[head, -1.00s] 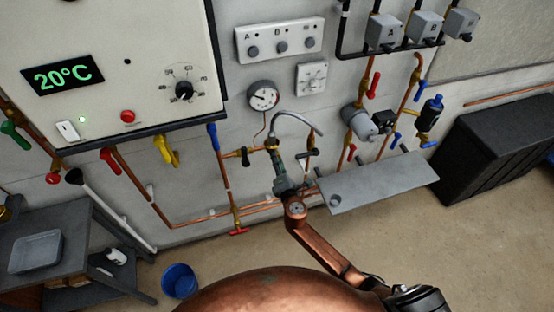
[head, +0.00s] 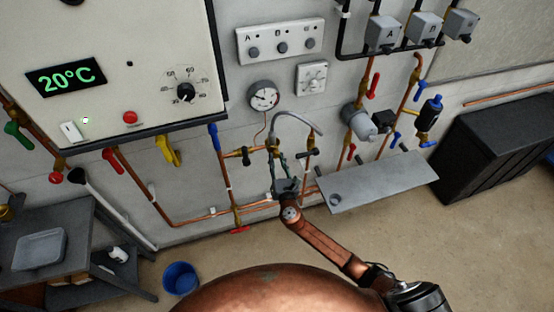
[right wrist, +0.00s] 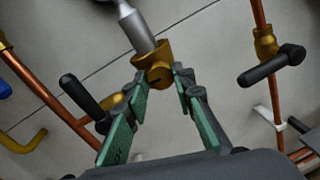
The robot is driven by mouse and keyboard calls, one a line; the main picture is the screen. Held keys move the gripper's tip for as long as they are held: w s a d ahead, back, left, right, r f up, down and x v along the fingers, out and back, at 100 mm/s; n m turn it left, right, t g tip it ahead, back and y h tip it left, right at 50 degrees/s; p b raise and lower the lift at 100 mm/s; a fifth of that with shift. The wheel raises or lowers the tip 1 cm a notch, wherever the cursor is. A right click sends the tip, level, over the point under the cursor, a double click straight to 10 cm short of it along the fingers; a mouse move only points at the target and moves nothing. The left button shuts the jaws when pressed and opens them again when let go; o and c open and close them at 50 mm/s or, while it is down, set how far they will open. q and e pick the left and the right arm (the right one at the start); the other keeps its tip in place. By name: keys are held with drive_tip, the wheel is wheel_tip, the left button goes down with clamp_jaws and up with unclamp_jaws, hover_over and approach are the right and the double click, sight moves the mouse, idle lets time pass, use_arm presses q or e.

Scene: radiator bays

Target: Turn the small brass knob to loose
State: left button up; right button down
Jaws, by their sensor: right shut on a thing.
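The small brass knob (right wrist: 159,75) sits under a brass fitting at the end of the grey hose (right wrist: 138,28) in the right wrist view. It has a dark slot on its face. My right gripper (right wrist: 160,82) has its green-padded fingers on either side of the knob and is shut on it. In the head view my right gripper (head: 277,158) reaches up to the pipework below the round gauge, and the knob is too small there to make out clearly. My left gripper is not in view.
Black-handled valves stand on both sides, one on the left pipe (right wrist: 80,95) and one on the right pipe (right wrist: 272,66). A grey shelf (head: 378,184) juts out right of my gripper. A blue bucket (head: 180,279) stands on the floor.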

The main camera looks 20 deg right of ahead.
drive_tip(key=shift+n, duration=0.6)
drive_tip(key=c, duration=1.6)
unclamp_jaws()
drive_tip(key=shift+s, duration=0.1)
drive_tip(key=s, duration=1.1)
drive_tip(key=shift+s+a, duration=0.35)
drive_tip(key=shift+s, duration=0.05)
